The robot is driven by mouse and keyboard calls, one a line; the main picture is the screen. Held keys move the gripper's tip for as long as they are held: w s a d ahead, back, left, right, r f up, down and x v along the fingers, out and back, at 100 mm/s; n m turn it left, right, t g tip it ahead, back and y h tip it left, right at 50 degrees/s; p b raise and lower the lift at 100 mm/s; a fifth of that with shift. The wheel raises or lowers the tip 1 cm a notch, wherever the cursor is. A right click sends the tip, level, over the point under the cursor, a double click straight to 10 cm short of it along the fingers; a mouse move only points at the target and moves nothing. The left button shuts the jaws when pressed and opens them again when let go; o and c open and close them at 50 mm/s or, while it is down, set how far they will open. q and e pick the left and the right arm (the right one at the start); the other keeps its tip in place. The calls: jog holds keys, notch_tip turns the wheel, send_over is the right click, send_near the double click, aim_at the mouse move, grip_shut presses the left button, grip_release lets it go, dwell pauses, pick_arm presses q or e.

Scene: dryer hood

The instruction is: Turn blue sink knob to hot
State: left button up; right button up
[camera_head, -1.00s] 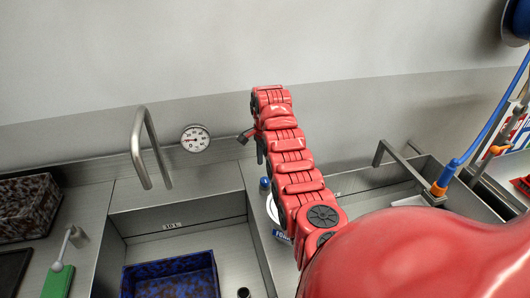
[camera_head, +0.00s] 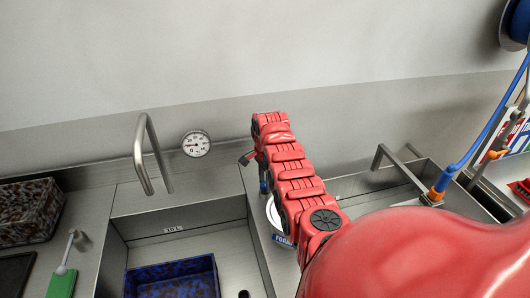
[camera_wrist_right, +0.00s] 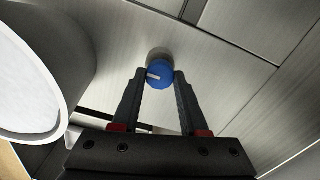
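The blue sink knob (camera_wrist_right: 158,77) with a white pointer mark sits on a round metal base in the right wrist view. My right gripper (camera_wrist_right: 159,73) has its two dark fingers apart, one on each side of the knob. Thin gaps seem to show beside it, so I see no firm grip. In the head view my red right arm reaches toward the back of the sink, and the right gripper (camera_head: 262,178) is mostly hidden behind it at the knob. My left gripper is not in view.
A tap (camera_head: 143,155), a round gauge (camera_head: 196,144) and a blue speckled bin (camera_head: 172,278) are to the left.

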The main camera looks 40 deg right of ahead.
grip_shut()
jog(key=shift+f+n+b, duration=0.25)
jog(key=shift+n+b, duration=0.35)
jog(key=shift+b, duration=0.2)
jog(key=n+b, duration=0.4)
jog(key=shift+b, duration=0.3)
jog(key=n+b, duration=0.2)
jog(key=shift+n+b, duration=0.3)
jog(key=shift+n, duration=0.1)
jog(key=shift+r+n+b, duration=0.15)
jog(key=shift+n+b, duration=0.4)
jog(key=shift+n, duration=0.15)
